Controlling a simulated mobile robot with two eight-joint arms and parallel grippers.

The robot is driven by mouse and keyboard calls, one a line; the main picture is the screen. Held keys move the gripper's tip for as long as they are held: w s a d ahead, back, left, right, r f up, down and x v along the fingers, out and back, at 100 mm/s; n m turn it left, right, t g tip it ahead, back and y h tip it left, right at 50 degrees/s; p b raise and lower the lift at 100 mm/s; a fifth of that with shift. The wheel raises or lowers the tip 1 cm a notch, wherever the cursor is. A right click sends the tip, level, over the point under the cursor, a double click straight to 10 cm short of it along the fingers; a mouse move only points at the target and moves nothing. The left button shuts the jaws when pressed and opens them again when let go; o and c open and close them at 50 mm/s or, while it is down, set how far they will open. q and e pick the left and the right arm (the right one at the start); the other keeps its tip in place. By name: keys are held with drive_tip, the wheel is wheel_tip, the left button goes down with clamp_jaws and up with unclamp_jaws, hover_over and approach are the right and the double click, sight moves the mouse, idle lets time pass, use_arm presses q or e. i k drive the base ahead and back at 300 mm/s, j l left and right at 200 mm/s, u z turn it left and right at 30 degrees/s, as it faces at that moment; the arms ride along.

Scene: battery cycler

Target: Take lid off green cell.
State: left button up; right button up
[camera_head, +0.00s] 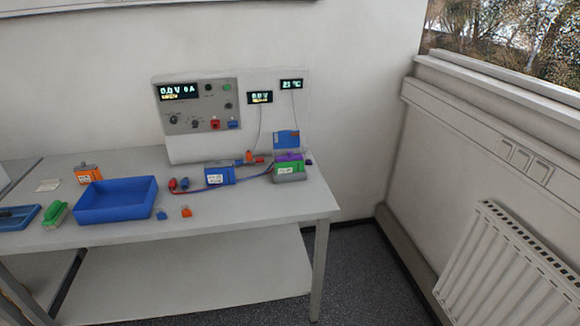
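A small cell with a green band and a white label (289,170) stands near the table's right end. A purple piece lies across its top, and a blue panel (286,139) rises behind it. I cannot tell which of these is a lid. Another green object (55,214) lies at the left, beside the blue tray; it is too small to tell what it is. Neither of my grippers is in view.
An open blue bin (116,219) stands on the grey table (240,208). A blue labelled cell (219,173) with red and blue leads sits mid-table, and an orange box (87,174) at left. The cycler panel (198,106) stands at the back. The table's front right is clear.

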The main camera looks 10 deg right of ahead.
sight(289, 157)
drive_tip(key=i+l+u, duration=0.6)
drive_tip(key=i+l, duration=0.2)
